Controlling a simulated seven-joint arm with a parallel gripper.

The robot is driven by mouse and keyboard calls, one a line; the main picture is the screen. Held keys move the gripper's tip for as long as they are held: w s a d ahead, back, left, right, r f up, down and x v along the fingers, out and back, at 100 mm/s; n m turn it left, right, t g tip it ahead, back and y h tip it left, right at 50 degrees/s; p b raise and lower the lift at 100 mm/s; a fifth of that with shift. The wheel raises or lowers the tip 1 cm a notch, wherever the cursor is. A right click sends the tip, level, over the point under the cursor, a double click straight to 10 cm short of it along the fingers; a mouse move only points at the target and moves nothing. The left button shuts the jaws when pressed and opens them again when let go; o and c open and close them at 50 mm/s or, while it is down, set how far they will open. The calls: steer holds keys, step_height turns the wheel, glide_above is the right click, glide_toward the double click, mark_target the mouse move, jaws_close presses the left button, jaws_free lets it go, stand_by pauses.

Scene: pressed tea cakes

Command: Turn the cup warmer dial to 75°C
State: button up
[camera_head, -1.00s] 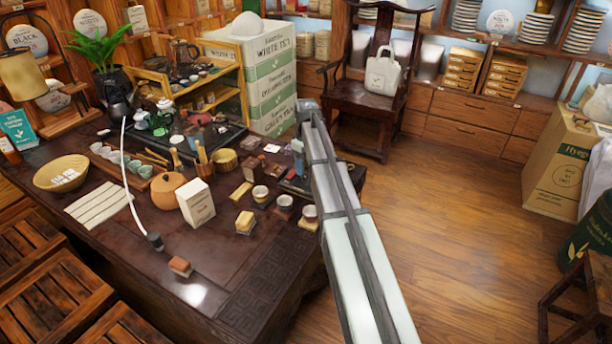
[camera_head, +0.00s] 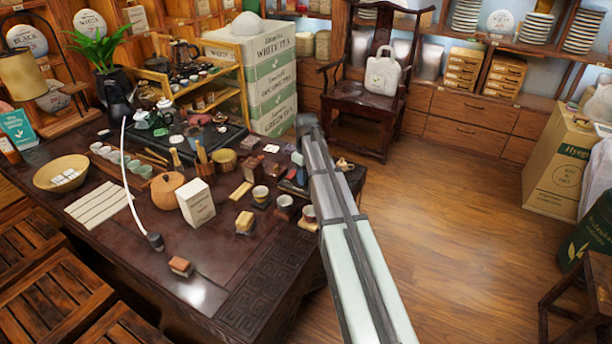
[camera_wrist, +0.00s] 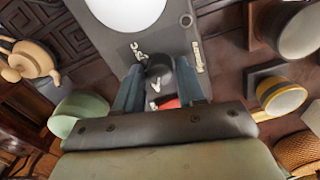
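The cup warmer (camera_wrist: 100,45) is a grey slab with a round white plate (camera_wrist: 125,8) at the top of the wrist view. Its dark dial (camera_wrist: 159,68) has a white mark and sits below the plate. Pale temperature labels flank the dial, too small to read surely. My gripper (camera_wrist: 160,82) has its two blue-grey fingers apart, one on each side of the dial. I cannot tell whether they touch it. A small red patch shows between the fingers. In the head view my arm hides the gripper and most of the warmer.
Cups on dark square bases (camera_wrist: 282,96) stand to the right in the wrist view. A green cup (camera_wrist: 78,113) and a tan figurine (camera_wrist: 30,62) are to the left. In the head view, a white box (camera_head: 197,203) and a wooden jar (camera_head: 167,190) stand left of my arm.

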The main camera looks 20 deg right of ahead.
jaws_close()
steer(key=shift+m, duration=0.4)
steer(key=m, duration=0.3)
steer(key=shift+m, duration=0.4)
steer(key=m, duration=1.1)
steer(key=shift+m, duration=0.4)
steer(key=m, duration=0.6)
steer(key=shift+m, duration=0.4)
